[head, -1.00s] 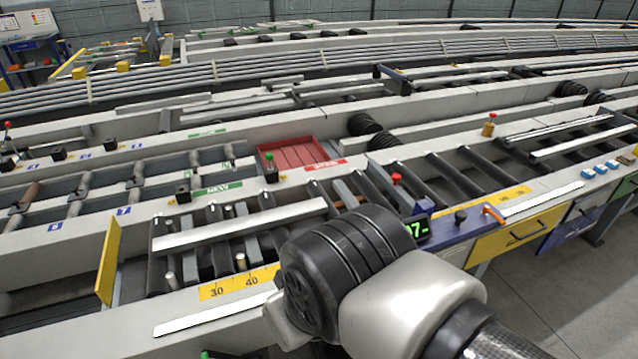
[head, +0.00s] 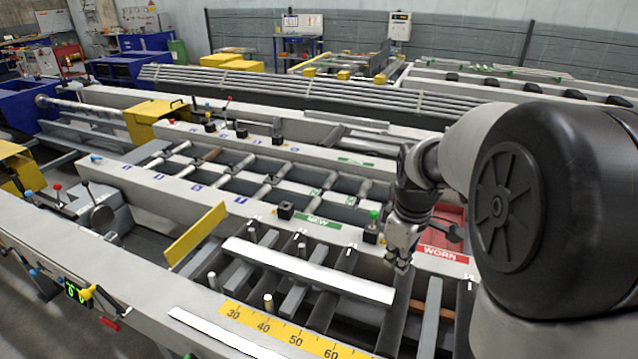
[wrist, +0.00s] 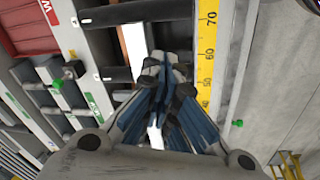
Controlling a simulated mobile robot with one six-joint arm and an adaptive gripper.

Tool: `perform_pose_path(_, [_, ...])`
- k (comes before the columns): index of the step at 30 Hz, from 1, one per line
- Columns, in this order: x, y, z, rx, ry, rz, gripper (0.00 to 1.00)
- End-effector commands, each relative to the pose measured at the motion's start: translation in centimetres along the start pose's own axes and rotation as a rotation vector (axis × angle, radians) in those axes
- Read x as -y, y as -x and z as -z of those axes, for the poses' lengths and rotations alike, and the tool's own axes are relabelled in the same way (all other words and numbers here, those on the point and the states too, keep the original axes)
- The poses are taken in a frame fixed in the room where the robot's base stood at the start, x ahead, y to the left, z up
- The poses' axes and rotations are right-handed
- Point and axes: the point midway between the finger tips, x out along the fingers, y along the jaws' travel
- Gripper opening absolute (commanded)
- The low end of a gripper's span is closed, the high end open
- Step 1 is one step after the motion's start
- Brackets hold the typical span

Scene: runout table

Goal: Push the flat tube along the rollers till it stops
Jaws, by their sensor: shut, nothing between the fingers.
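The flat tube (head: 305,270) is a long pale silver bar lying across the dark rollers behind a yellow scale. Its left end lies a little short of an upright yellow plate (head: 195,235). My gripper (head: 400,264) is shut and empty, pointing down near the tube's right end. I cannot tell whether it touches the tube. In the wrist view the shut fingers (wrist: 165,65) cover part of the tube (wrist: 133,45), which shows above and below them.
Short upright pins (head: 268,302) stand by the tube's front side. The yellow scale (head: 295,335) runs along the front rail. A green-topped knob (head: 373,220) and a red tray (head: 452,213) lie behind. A lower white strip (head: 225,335) lies along the front.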

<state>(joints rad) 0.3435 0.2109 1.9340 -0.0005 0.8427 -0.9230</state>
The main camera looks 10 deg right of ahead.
Motion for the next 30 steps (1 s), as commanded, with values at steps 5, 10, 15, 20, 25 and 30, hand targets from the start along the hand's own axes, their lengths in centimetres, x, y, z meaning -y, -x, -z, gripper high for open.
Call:
perform_pose_path(5, [-6.0, -7.3, -1.5, 0.05, 0.151, 0.064, 0.0])
perform_pose_path(10, [-9.2, -13.1, -3.6, 0.067, 0.268, 0.11, 0.0])
perform_pose_path(15, [-10.4, -16.2, -4.9, 0.07, 0.33, 0.134, 0.0])
perform_pose_path(20, [-10.5, -17.9, -5.3, 0.071, 0.345, 0.139, 0.0])
perform_pose_path(25, [-10.0, -20.9, -5.6, 0.071, 0.345, 0.141, 0.0])
perform_pose_path(30, [-9.5, -24.6, -5.9, 0.071, 0.345, 0.141, 0.0])
